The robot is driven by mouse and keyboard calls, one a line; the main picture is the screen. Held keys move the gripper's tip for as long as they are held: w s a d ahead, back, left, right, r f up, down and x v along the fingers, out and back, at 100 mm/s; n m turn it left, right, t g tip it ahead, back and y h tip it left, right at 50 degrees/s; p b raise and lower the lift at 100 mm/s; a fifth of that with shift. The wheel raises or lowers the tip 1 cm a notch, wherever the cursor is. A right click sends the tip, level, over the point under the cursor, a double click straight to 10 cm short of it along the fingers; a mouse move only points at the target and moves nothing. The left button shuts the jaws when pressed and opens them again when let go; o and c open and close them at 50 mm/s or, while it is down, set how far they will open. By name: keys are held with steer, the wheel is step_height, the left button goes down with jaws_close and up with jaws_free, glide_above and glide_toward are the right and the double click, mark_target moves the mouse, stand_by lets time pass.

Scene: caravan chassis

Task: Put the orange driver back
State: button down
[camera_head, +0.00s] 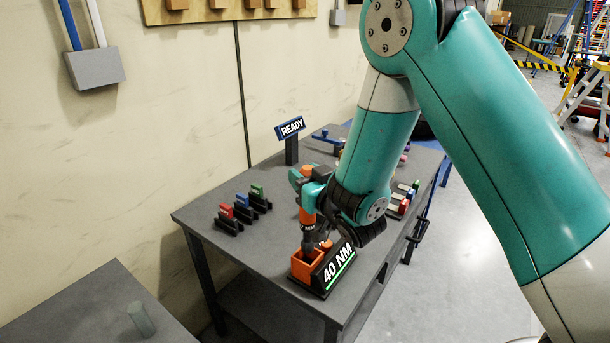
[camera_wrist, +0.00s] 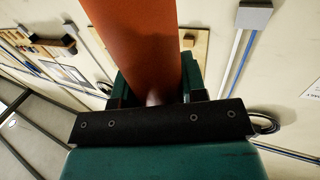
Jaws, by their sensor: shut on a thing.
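The orange driver (camera_head: 307,216) is upright in my gripper (camera_head: 306,187), over the worktable. Its dark lower part reaches down to the orange open-topped holder (camera_head: 303,270) beside the "40 NM" sign (camera_head: 338,264). I cannot tell whether its tip is inside the holder or just above it. In the wrist view the orange driver body (camera_wrist: 138,45) fills the space between the fingers of my gripper (camera_wrist: 155,95), which is shut on it. A second small orange round shape (camera_head: 326,245) shows at the holder's back; my arm hides part of the area.
The grey table (camera_head: 205,212) also bears red, blue and green blocks in black stands (camera_head: 243,205) at left, and a "READY" sign (camera_head: 290,128) at the back. More coloured pieces (camera_head: 401,203) stand at right. A separate grey table (camera_head: 90,305) with a pale cylinder (camera_head: 141,318) is at lower left.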

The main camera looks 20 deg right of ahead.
steer(key=shift+f+b, duration=3.4)
steer(key=shift+f, duration=0.5)
steer(key=c, duration=0.6)
jaws_free()
